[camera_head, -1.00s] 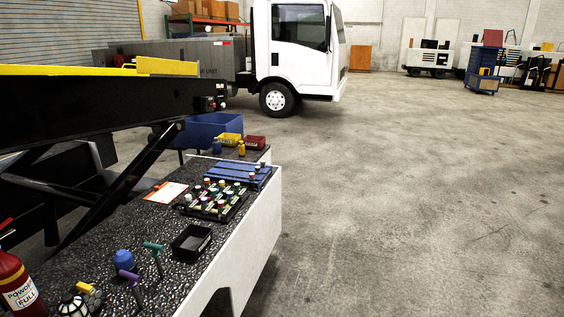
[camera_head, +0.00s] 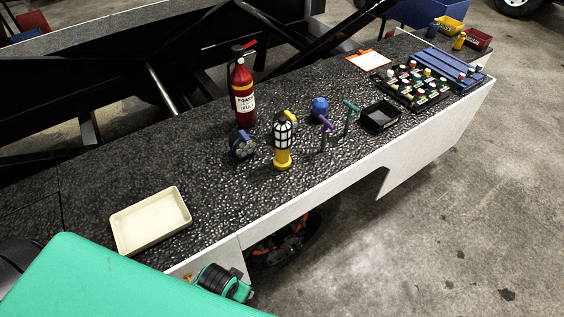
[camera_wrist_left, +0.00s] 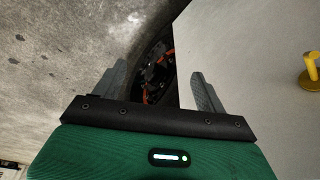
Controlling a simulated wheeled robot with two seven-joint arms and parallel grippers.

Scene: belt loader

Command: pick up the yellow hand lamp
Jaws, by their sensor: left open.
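The yellow hand lamp (camera_head: 283,155) stands upright on the dark speckled deck, near its front edge in the head view. It has a yellow base and a black-and-white caged head with a yellow piece beside it. My left gripper (camera_wrist_left: 157,74) shows in the left wrist view, fingers apart with nothing between them. It faces the white side panel (camera_wrist_left: 235,50) and a dark wheel area with orange parts. In the head view my green arm fills the lower left corner, well short of the lamp. My right gripper is not in view.
A red fire extinguisher (camera_head: 242,95) and a dark blue-grey item (camera_head: 241,147) stand left of the lamp. A blue item (camera_head: 320,107), purple (camera_head: 325,130) and teal (camera_head: 349,112) handled tools and a black tray (camera_head: 381,117) lie right. A cream tray (camera_head: 150,219) sits at left.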

